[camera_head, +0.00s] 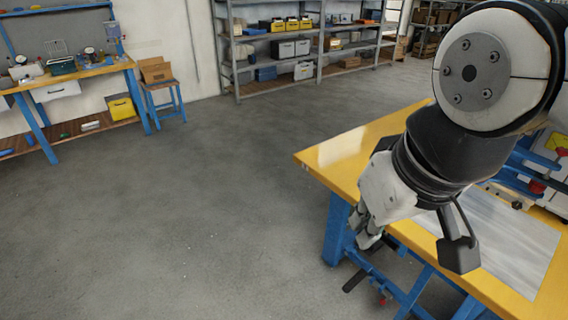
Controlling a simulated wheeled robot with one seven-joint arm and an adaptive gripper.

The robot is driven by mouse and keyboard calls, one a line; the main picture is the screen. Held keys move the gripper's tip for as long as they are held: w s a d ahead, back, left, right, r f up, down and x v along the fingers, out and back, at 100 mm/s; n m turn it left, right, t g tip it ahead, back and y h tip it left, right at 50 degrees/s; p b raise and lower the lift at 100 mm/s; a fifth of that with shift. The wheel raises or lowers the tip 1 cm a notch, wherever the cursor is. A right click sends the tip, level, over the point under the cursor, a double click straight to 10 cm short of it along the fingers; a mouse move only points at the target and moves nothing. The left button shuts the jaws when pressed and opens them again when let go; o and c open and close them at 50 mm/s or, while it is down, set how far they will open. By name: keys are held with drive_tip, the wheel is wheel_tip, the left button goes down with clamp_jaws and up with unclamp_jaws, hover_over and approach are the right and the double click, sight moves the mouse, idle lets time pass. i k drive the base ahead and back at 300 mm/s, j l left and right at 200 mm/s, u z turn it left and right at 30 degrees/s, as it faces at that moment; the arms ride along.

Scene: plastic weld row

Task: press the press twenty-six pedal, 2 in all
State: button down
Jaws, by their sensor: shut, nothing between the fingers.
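My gripper (366,236) is shut and empty. It hangs pointing down at the near left edge of the yellow workbench (330,155), right of the middle of the picture. A small black bar (354,281) shows low beside the blue frame under the bench, below my gripper in the picture. I cannot tell whether it is a pedal. A blue and white machine (550,165), partly cut off at the right edge, stands on the bench with a yellow label and red parts. No number is readable on it. My arm hides part of the bench and machine.
A grey sheet (500,240) lies on the bench top. Blue bench legs (338,230) and rails (410,292) stand near my gripper. The grey floor (200,210) to the left is clear. Another bench (75,75), a stool (163,85) and shelves (275,70) stand farther back.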

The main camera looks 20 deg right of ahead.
sight(363, 272)
drive_tip(key=z, duration=0.8)
drive_tip(key=k, duration=0.1)
drive_tip(key=j+z, duration=0.05)
